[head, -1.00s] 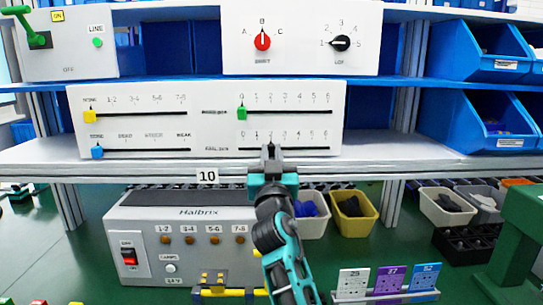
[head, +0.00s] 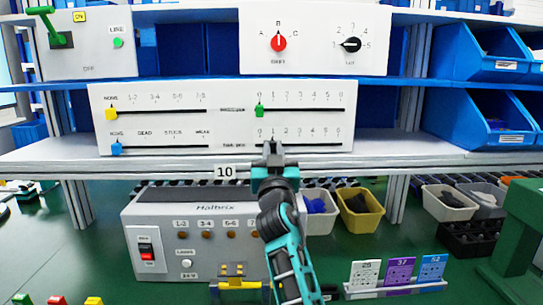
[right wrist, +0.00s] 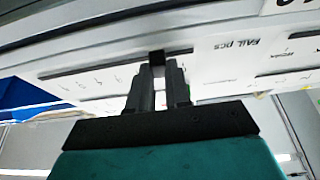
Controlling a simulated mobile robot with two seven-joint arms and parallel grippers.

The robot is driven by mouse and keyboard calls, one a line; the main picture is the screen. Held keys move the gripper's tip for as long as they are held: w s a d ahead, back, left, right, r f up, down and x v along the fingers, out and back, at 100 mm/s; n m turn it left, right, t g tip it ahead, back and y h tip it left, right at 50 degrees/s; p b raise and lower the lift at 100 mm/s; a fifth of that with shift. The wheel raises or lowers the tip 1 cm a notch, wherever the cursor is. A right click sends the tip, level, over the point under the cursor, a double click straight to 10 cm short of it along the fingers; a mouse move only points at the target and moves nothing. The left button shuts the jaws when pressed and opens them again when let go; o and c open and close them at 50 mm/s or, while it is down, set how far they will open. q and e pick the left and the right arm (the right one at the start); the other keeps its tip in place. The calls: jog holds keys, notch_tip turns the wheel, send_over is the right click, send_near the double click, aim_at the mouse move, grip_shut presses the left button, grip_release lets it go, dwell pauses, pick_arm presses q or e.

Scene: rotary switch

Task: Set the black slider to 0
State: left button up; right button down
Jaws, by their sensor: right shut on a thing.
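The white slider panel (head: 222,118) stands on the shelf, with two slots on its left half and two on its right. My right gripper (head: 271,149) is at the lower right slot, near the 1 mark, right of the 0 mark. Its fingers hide the black slider in the head view. In the right wrist view the black slider (right wrist: 157,57) sits between the tips of my right gripper (right wrist: 158,70), which is shut on it. Slot shows on both sides of it there, with a short stretch toward the "FAIL pcs" label. My left gripper is not in view.
A green slider (head: 260,110) sits at 0 just above. Yellow (head: 111,113) and blue (head: 117,148) sliders are at the left. A dial panel (head: 315,38) stands on the shelf above. The shelf edge (head: 400,162) runs below the gripper. Blue bins (head: 485,120) stand right.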

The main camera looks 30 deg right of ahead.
jog(key=shift+w+a+f+b, duration=0.1)
jog(key=shift+w+a+b, duration=0.25)
jog(key=shift+a+b, duration=0.2)
jog(key=shift+w+a+f+b, duration=0.1)
jog(key=shift+w+a+b, duration=0.25)
jog(key=shift+a, duration=0.25)
jog(key=shift+w+a+r, duration=0.1)
jog(key=shift+a, duration=0.15)
jog(key=shift+r, duration=0.15)
jog(key=c, duration=1)
grip_release()
jog(key=shift+w+a, duration=0.1)
jog(key=shift+c, duration=0.2)
